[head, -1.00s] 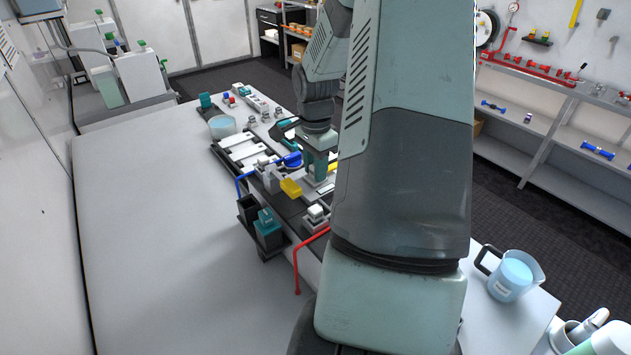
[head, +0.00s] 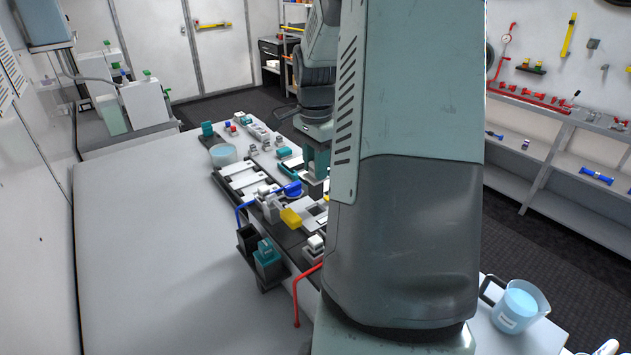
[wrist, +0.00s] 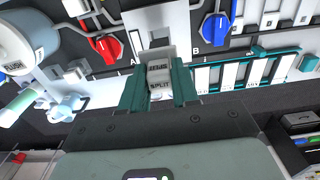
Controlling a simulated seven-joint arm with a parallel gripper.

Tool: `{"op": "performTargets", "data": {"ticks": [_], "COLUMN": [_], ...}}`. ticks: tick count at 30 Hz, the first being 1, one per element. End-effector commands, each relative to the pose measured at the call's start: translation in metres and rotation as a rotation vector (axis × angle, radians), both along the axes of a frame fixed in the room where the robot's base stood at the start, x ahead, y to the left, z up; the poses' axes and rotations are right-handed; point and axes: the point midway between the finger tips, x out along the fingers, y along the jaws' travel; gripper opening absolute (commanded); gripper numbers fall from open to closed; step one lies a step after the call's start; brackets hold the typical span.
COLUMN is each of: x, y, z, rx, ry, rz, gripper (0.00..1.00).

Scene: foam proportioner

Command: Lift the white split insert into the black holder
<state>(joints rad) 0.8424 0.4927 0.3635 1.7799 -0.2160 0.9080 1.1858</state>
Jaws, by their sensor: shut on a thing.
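A white insert marked SPLIT (wrist: 159,74) sits between the teal fingers of my gripper (wrist: 160,88) in the wrist view. My gripper is shut on it, and the lettering faces the camera. In the head view my gripper (head: 318,160) is over the far part of the bench equipment, partly hidden by my arm. The insert cannot be made out there. A dark slot (wrist: 157,43) in a pale panel lies just beyond the insert in the wrist view. I cannot tell which dark part is the black holder.
The wrist view shows a red knob (wrist: 105,46), a blue knob (wrist: 216,30) and a teal-edged rack (wrist: 245,72) near the fingers. In the head view, a yellow block (head: 291,218) and a red pipe (head: 302,288) stand nearby. The left bench top (head: 150,250) is clear.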

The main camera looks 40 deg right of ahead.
Motion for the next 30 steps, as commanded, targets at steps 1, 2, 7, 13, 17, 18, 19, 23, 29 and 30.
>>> {"op": "performTargets", "data": {"ticks": [1, 2, 7, 13, 17, 18, 19, 23, 29, 30], "x": [0.001, 0.001, 0.000, 0.001, 0.009, 0.014, 0.019, 0.044, 0.071, 0.073], "y": [0.001, 0.001, 0.000, 0.001, 0.010, 0.016, 0.022, 0.060, 0.128, 0.139], "z": [0.007, 0.009, 0.012, 0.012, 0.020, 0.026, 0.031, 0.062, 0.114, 0.122], "rx": [-0.003, -0.002, 0.000, 0.000, -0.001, -0.002, -0.003, -0.005, -0.005, -0.005], "ry": [-0.002, -0.002, -0.001, -0.001, -0.002, -0.004, -0.005, -0.007, -0.005, -0.005], "rz": [0.001, 0.001, 0.000, 0.003, 0.055, 0.091, 0.124, 0.328, 0.670, 0.722], "gripper": [0.00, 0.00, 0.00, 0.00, 0.00, 0.00, 0.00, 0.00, 0.00, 0.00]}}
